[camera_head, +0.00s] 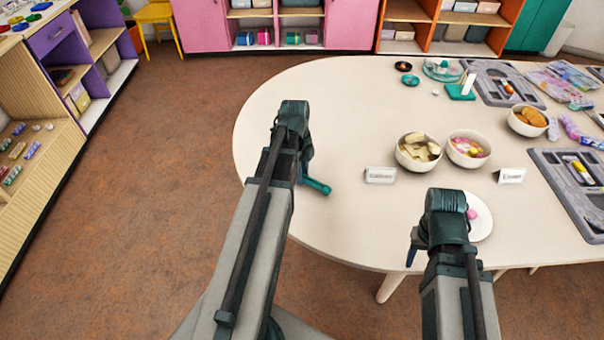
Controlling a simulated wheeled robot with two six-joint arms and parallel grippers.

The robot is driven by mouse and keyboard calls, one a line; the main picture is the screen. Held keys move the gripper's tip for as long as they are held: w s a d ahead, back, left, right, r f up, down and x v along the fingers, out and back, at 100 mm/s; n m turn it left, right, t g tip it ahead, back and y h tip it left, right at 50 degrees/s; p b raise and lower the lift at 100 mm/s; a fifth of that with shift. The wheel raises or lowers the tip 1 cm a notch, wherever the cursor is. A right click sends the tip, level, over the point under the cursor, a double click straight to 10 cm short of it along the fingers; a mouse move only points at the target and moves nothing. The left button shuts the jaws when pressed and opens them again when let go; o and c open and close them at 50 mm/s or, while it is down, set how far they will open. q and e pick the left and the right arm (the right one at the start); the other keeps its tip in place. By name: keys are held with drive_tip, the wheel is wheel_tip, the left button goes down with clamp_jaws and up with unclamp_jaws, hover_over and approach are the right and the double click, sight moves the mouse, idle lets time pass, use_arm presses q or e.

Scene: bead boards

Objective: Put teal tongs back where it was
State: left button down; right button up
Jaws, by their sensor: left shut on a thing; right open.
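The teal tongs (318,187) show only in part, beside my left gripper (303,168) over the left side of the white table. The gripper is shut on them, and its arm hides the rest of the tongs. I cannot tell whether the tongs touch the table. My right gripper (440,238) is open at the table's front edge, partly covering a white plate (483,226) that has a pink piece (472,213) on it.
Bowls with pale pieces (420,155), pink pieces (468,148) and orange pieces (530,117) stand on the table (330,95). Label cards (380,175) (510,176) stand in front. Grey trays (562,205) lie at the right. The table's left part is clear.

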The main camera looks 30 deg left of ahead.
use_arm(q)
drive_tip(key=shift+f+b, duration=0.35)
drive_tip(key=shift+f, duration=0.05)
use_arm(e)
drive_tip(key=shift+f, duration=0.4)
use_arm(q)
drive_tip(key=c, duration=0.6)
unclamp_jaws()
drive_tip(key=shift+r, duration=0.1)
use_arm(e)
drive_tip(key=shift+r, duration=0.15)
use_arm(q)
wheel_tip(320, 180, up, 14)
drive_tip(key=a+p, duration=0.1)
drive_tip(key=p, duration=1.2)
drive_tip(key=shift+a+f+p, duration=0.15)
drive_tip(key=shift+f+p, duration=0.05)
drive_tip(key=shift+p, duration=0.2)
use_arm(e)
wheel_tip(320, 180, up, 14)
drive_tip(key=shift+f, duration=0.2)
